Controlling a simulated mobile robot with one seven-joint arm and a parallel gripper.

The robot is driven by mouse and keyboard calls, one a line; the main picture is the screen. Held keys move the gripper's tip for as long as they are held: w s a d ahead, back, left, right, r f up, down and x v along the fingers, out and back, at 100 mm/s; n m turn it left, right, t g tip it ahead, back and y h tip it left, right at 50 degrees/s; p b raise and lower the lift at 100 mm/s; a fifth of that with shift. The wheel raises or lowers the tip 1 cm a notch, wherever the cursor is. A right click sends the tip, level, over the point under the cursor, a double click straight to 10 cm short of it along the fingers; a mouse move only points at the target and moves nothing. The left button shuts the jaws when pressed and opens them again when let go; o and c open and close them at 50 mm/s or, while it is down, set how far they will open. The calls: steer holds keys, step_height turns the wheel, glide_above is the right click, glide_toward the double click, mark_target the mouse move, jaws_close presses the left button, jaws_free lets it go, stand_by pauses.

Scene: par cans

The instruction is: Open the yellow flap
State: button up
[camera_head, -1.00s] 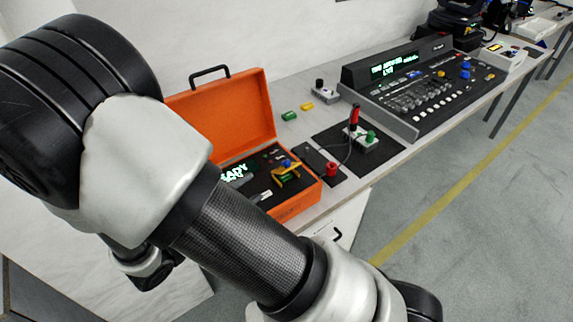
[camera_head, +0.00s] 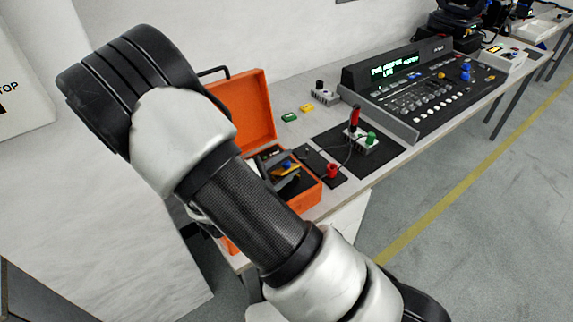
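The open orange case (camera_head: 250,108) stands on the table, its lid raised and its inside largely hidden behind my arm. A small yellow piece (camera_head: 290,169), likely the yellow flap, shows only as a sliver inside the case, beside a blue spot. Dark grey parts, which look like my gripper (camera_head: 281,172), are over that spot and cover most of it. Whether they touch the flap, and whether the fingers are apart, I cannot tell.
A red knob (camera_head: 332,170) sits just right of the case. A joystick box with a red handle (camera_head: 354,118) and a green knob (camera_head: 370,138) is beyond it. A black control console (camera_head: 420,88) stands further right. Green (camera_head: 289,117) and yellow (camera_head: 307,108) blocks lie behind.

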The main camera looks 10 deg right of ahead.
jaws_close()
steer(key=shift+w+r, duration=0.1)
steer(key=shift+r, duration=0.1)
steer(key=shift+w+a+r+n+p, duration=0.1)
steer(key=shift+w+r+n+p, duration=0.15)
steer(key=shift+p, duration=0.45)
steer(key=shift+w+a+r+n+g+p, duration=0.2)
steer(key=shift+w+r+n+g+p, duration=0.2)
steer(key=shift+n+g+p, duration=0.55)
steer(key=n+p, duration=0.1)
steer(key=w+n+g+p, duration=0.1)
steer(key=shift+w+a+p, duration=0.3)
steer(key=shift+p, duration=0.1)
steer(key=shift+w+a+f+n+g+h+p, duration=0.2)
steer(key=shift+w+n+g, duration=0.2)
steer(key=shift+n, duration=0.25)
steer(key=shift+w+a+f+n+g+h+p, duration=0.1)
steer(key=shift+w+n+g+h+p, duration=0.2)
steer(key=shift+n, duration=0.3)
steer(key=shift+w+a+f+n+g+h+p, duration=0.15)
steer(key=shift+w+n+g, duration=0.15)
steer(key=shift+n+g, duration=0.25)
